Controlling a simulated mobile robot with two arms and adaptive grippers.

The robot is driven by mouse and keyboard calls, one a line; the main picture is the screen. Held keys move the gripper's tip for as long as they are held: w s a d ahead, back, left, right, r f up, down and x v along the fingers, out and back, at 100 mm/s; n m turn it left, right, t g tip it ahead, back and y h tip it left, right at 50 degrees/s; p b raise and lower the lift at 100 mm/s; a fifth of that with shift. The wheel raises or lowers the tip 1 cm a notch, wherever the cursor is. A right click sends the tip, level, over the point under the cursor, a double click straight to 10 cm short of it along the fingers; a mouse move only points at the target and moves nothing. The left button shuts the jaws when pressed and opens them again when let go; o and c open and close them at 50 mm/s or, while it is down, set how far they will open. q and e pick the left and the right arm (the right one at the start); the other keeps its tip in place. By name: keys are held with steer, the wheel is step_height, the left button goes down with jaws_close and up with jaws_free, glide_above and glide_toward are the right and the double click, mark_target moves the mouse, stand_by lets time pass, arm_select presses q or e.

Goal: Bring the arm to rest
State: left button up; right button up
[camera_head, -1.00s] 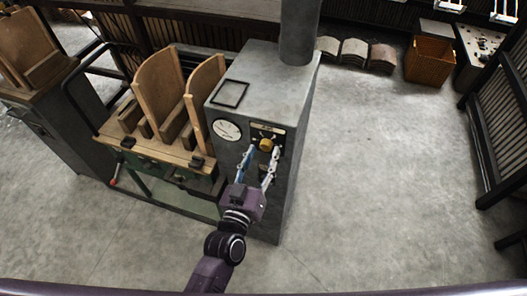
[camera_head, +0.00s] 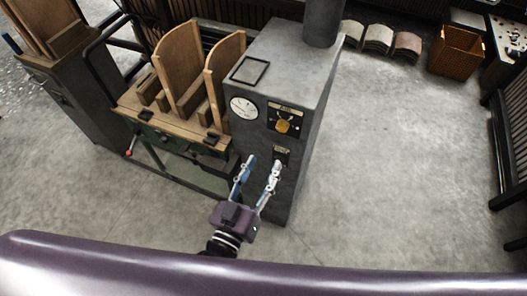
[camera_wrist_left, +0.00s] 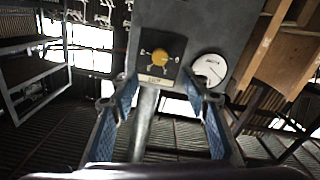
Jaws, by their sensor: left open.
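My left gripper (camera_head: 258,172) is open in the head view, its two fingers pointing up toward the front of a grey machine cabinet (camera_head: 300,65). The fingertips are below the yellow knob (camera_head: 283,126) on the cabinet's dark panel and apart from the knob. In the left wrist view the open fingers (camera_wrist_left: 163,98) have blue inner pads with nothing held between them. The yellow knob (camera_wrist_left: 159,56) shows beyond them, with the white dial (camera_wrist_left: 209,69) to its right. My right gripper is not in view.
A bench with upright wooden forms (camera_head: 180,75) stands left of the cabinet. A wicker basket (camera_head: 456,52) and stacked sheets (camera_head: 379,38) lie at the back right. Dark slatted frames edge the right side. The concrete floor (camera_head: 400,160) right of the cabinet is clear.

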arm_select(q)
steer(key=s+a+f+m+g+y, duration=0.1)
steer(key=s+a+f+g, duration=0.15)
steer(key=f, duration=0.85)
steer(key=s+a+f+g, duration=0.2)
steer(key=s+f+g, duration=0.15)
steer(key=f, duration=0.85)
steer(key=s+a+f+m+g+y, duration=0.15)
steer(key=s+f, duration=0.25)
steer(key=f, duration=0.7)
steer(key=s+a+f+g+y, duration=0.1)
steer(key=s+a+f+g, duration=0.2)
steer(key=s, duration=0.5)
steer(key=s+a+f+g+y, duration=0.1)
steer(key=s+a+f+g, duration=0.1)
steer(key=s+a+f, duration=0.4)
steer(key=s+a+f+g+y, duration=0.1)
steer(key=s+a+f+g, duration=0.2)
steer(key=s+f, duration=0.5)
steer(key=shift+s+a+g, duration=0.35)
steer(key=shift+s+a, duration=0.45)
steer(key=shift+a, duration=0.1)
steer(key=shift+n, duration=0.25)
